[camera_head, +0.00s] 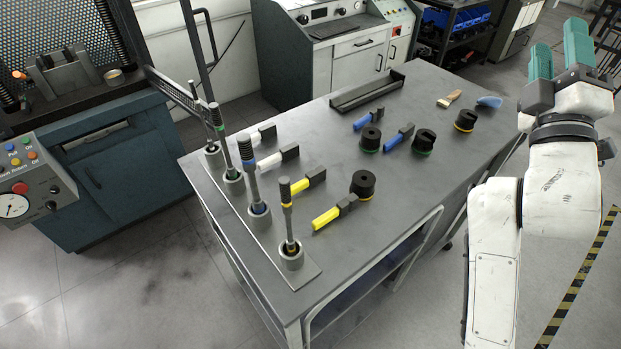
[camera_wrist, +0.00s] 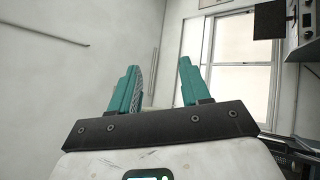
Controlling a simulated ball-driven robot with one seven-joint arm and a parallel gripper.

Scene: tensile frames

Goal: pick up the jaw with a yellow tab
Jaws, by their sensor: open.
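Two jaws with yellow tabs lie on the grey table in the head view. The farther yellow-tab jaw (camera_head: 308,182) lies just right of a rod with a yellow band. The nearer yellow-tab jaw (camera_head: 334,212) lies closer to the table's near edge, its dark end close to a black round piece (camera_head: 363,184). My gripper (camera_head: 560,58) has teal fingers and is raised at the right, well apart from both jaws. In the wrist view my gripper (camera_wrist: 160,68) is open and empty, with only wall and window beyond.
White-tab jaws (camera_head: 285,156) and blue-tab jaws (camera_head: 398,137) lie on the table (camera_head: 325,257). Upright rods (camera_head: 288,215) stand in cups along its left edge. More black round pieces (camera_head: 465,120), a brush (camera_head: 449,98) and a dark tray (camera_head: 367,91) lie farther back.

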